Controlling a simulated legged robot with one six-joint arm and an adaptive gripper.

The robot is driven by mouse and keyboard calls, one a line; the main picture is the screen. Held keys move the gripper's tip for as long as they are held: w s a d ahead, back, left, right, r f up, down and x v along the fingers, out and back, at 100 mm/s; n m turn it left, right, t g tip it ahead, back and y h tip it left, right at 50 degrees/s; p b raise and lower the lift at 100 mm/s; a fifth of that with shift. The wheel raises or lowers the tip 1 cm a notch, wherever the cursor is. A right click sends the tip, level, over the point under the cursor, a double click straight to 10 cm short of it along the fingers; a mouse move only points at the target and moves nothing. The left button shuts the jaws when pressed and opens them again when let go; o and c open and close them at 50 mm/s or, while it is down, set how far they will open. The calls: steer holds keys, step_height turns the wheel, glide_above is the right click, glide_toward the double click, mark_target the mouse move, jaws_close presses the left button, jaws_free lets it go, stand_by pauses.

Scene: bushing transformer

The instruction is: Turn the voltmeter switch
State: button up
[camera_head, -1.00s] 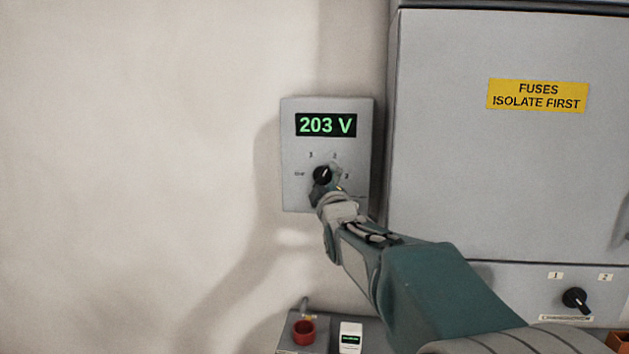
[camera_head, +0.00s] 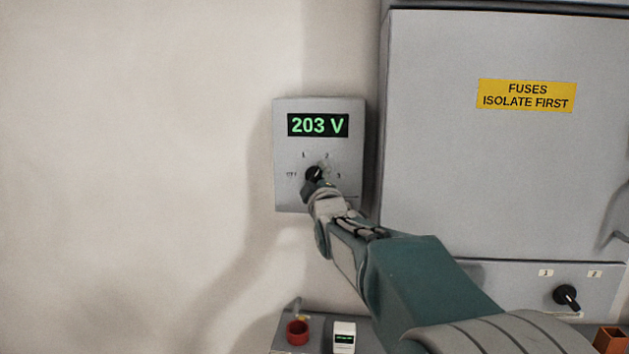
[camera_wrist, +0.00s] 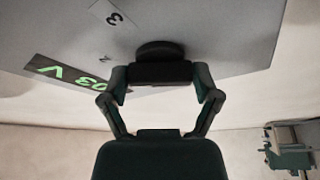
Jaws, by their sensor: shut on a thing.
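The voltmeter (camera_head: 287,150) is a grey box on the wall, and its green display reads 203 V. Its black rotary switch (camera_head: 314,174) sits below the display among small position marks, with 1, 2 and 3 around it. In the wrist view the switch knob (camera_wrist: 160,48) stands between my two fingers, and the panel appears turned over. My gripper (camera_wrist: 161,76) is shut on this knob, with one finger on each side. In the head view my gripper (camera_head: 317,182) covers the lower part of the switch, so I cannot tell exactly which mark it points to.
A large grey cabinet (camera_head: 470,180) with a yellow fuse label (camera_head: 526,95) stands close to the right. Another black switch (camera_head: 566,296) is on its lower panel. A red round part (camera_head: 298,333) and a small white device (camera_head: 344,337) are below. The wall at left is clear.

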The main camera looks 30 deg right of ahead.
steer(key=shift+w+f+m, duration=0.1)
steer(key=shift+f+m, duration=0.2)
steer(key=shift+m, duration=0.2)
steer(key=shift+m+h, duration=0.4)
steer(key=shift+m, duration=0.3)
steer(key=m+h, duration=0.1)
steer(key=m, duration=0.2)
steer(key=m+h, duration=0.2)
steer(key=shift+a+f+m, duration=0.1)
steer(key=shift+m, duration=0.3)
steer(key=m+h, duration=0.1)
steer(key=m, duration=0.3)
steer(key=m+h, duration=0.2)
steer(key=m, duration=0.1)
steer(key=shift+m+g+h, duration=0.3)
steer(key=shift+m+g, duration=0.1)
steer(key=shift+m, duration=0.3)
steer(key=o, duration=1)
steer(key=shift+w, duration=0.1)
steer(key=shift+c, duration=0.2)
steer(key=shift+a, duration=0.1)
